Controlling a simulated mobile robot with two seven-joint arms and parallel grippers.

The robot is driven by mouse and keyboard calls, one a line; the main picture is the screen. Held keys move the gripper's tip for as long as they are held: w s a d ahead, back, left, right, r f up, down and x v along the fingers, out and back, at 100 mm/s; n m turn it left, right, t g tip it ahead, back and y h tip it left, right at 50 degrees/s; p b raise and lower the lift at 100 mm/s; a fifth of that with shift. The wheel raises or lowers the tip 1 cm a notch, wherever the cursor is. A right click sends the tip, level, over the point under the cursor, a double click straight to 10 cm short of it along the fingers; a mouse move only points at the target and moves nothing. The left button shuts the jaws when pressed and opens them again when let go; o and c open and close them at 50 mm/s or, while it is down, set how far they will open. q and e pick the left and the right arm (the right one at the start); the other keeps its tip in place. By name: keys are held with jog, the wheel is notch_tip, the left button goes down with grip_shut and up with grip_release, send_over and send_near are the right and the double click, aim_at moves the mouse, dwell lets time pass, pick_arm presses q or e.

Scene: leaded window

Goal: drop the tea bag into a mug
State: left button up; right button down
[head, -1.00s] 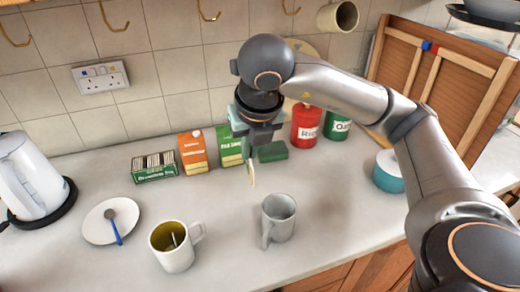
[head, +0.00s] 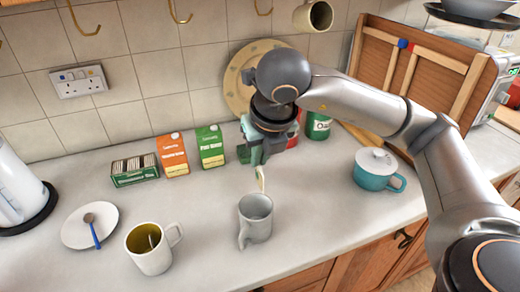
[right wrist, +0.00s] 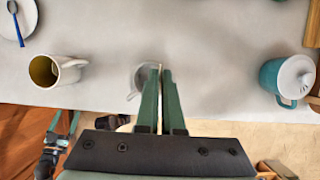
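My right gripper (head: 258,160) points down over the counter and is shut on a small pale tea bag (head: 261,180), which hangs below its fingertips. The bag is just above the back rim of a grey-white mug (head: 255,222); it looks clear of the mug. In the right wrist view the gripper's green fingers (right wrist: 160,72) are close together and partly cover this mug (right wrist: 139,80). A second mug (head: 147,257), white with a yellow-olive inside and a spoon in it, stands to the left. My left gripper (right wrist: 64,122) shows small at lower left in the right wrist view, fingers apart.
A tea box (head: 134,176), an orange carton (head: 172,155) and a green carton (head: 210,147) stand at the back. A saucer with a spoon (head: 75,238) and kettle (head: 18,190) are left. A teal lidded pot (head: 375,177) is right. Counter around the grey mug is clear.

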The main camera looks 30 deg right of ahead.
jog(key=shift+f, duration=0.95)
jog(key=c, duration=1)
grip_release()
jog(key=shift+r, duration=0.1)
jog(key=p+v, duration=0.1)
jog(key=v, duration=1.1)
jog(key=shift+s+r, duration=0.1)
jog(key=shift+r, duration=0.1)
